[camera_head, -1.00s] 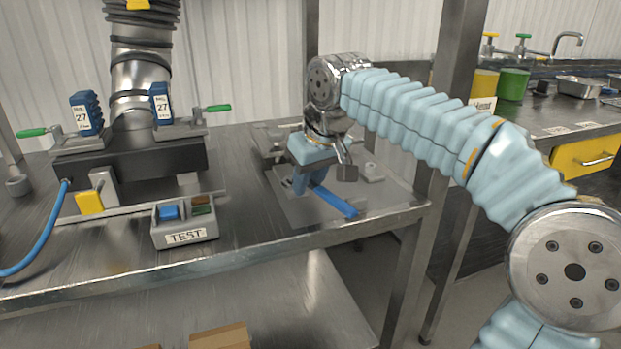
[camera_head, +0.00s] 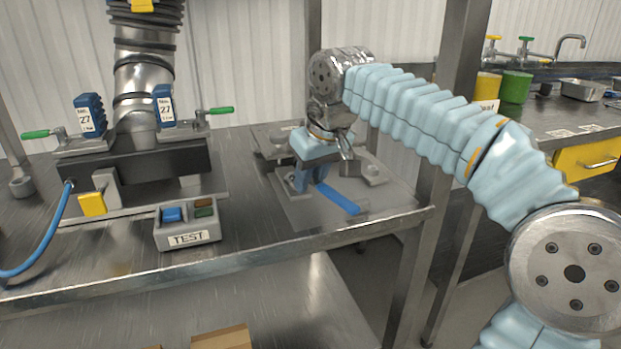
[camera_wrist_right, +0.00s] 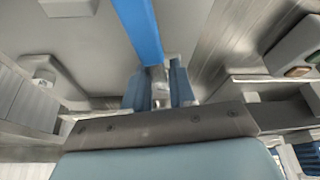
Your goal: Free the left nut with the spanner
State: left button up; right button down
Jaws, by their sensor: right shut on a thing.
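My right gripper (camera_head: 309,184) points down over a grey plate on the right part of the steel bench. It is shut on the spanner (camera_head: 341,199), whose flat blue handle sticks out toward the bench's front right. In the right wrist view the blue handle of the spanner (camera_wrist_right: 140,30) runs up from between the two blue fingers (camera_wrist_right: 159,88). Fingers and wrist hide the rest of the spanner. Two blue blocks marked 27 stand on the left rig, a left one (camera_head: 90,116) and a right one (camera_head: 163,106). I cannot clearly make out the left nut. My left gripper is out of view.
A thick ribbed pipe (camera_head: 143,70) rises from the black block (camera_head: 140,165), with green-handled levers either side. A blue hose (camera_head: 45,240) lies at left. A steel post (camera_head: 455,90) stands behind my right arm.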

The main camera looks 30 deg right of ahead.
jog(key=shift+r, duration=0.55)
dwell(0.4)
jog(key=shift+r, duration=1.95)
